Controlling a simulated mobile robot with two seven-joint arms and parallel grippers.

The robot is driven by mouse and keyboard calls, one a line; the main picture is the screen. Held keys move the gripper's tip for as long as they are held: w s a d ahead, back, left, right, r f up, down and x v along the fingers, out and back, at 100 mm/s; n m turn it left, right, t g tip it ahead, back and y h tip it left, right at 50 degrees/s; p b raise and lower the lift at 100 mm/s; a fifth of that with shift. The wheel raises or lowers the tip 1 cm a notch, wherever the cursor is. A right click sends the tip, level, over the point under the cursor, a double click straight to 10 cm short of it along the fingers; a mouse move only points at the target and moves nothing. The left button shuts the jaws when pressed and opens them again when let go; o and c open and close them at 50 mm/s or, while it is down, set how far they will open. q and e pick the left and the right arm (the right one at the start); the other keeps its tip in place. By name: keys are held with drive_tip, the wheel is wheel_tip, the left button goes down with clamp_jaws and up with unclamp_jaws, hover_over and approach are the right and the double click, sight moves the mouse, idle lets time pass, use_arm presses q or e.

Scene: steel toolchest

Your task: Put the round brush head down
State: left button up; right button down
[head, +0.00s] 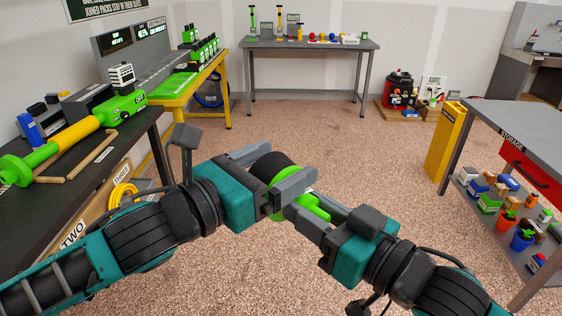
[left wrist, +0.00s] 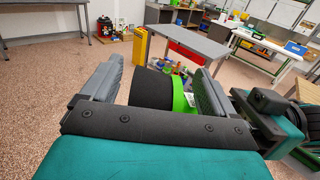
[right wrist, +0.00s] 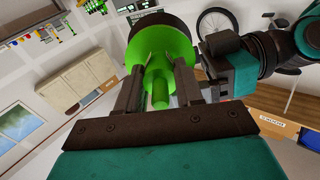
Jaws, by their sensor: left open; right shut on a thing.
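The round brush head has a black round part (head: 268,166) and a green disc with a green stem (head: 316,207). It is held in the air above the floor, between my two grippers. My right gripper (head: 308,203) is shut on the green stem; in the right wrist view the stem (right wrist: 160,90) shows between its fingers. My left gripper (head: 290,161) is open, its fingers on either side of the brush head. In the left wrist view the black part (left wrist: 152,89) lies between the spread fingers; I cannot tell whether either one touches it.
A dark bench (head: 70,190) at left holds a long green-and-yellow tool (head: 75,134). A yellow-framed bench (head: 185,85) stands behind it, a grey table (head: 310,44) at the back. A grey storage table (head: 520,130) with a loaded lower shelf is at right. The middle floor is open.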

use_arm(q)
drive_tip(key=shift+w+d, duration=0.3)
drive_tip(key=shift+d, duration=0.1)
drive_tip(key=c, duration=1)
drive_tip(key=shift+c, duration=0.9)
use_arm(e)
drive_tip(key=c, duration=0.6)
unclamp_jaws()
drive_tip(key=shift+c, duration=0.2)
